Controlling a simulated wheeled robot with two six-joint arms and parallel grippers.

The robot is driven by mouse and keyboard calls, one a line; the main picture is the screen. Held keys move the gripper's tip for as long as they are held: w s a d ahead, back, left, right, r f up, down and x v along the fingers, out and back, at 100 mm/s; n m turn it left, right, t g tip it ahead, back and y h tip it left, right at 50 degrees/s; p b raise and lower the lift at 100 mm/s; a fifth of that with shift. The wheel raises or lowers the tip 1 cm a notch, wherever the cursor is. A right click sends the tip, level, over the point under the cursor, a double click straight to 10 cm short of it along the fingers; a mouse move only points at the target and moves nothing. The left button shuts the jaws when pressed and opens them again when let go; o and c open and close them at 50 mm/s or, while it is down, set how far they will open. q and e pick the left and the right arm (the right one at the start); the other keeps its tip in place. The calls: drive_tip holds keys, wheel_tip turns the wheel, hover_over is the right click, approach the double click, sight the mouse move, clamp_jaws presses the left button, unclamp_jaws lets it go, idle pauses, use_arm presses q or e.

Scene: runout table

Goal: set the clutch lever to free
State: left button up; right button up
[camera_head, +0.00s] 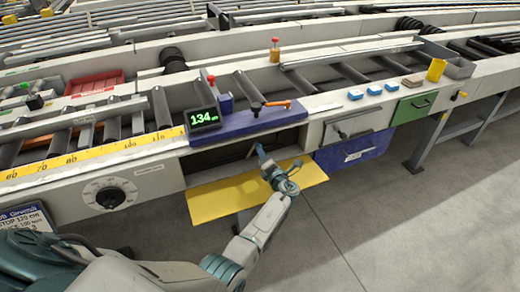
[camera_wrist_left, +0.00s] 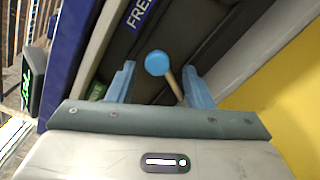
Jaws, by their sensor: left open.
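The clutch lever shows in the left wrist view as a thin tan rod with a round blue knob (camera_wrist_left: 157,63). It stands in a dark recess, tilted in the picture. A blue label reading "FREE" (camera_wrist_left: 139,14) is above the knob there; a green label (camera_wrist_left: 97,91), its text unreadable, is at lower left. My left gripper (camera_wrist_left: 160,82) is open, with one blue finger on each side of the lever; I cannot tell whether either touches it. In the head view my left gripper (camera_head: 267,160) reaches into the opening under the blue console. My right gripper is not in view.
A yellow flap (camera_head: 215,200) hangs open below the recess. The blue console (camera_head: 245,122) above carries a display reading 134 (camera_head: 204,117) and an orange handle (camera_head: 279,104).

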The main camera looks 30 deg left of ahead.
use_arm(q)
drive_tip(key=v, duration=0.5)
drive_tip(key=shift+s+d, duration=0.4)
drive_tip(key=shift+d, duration=0.1)
drive_tip(key=shift+s+d, duration=0.1)
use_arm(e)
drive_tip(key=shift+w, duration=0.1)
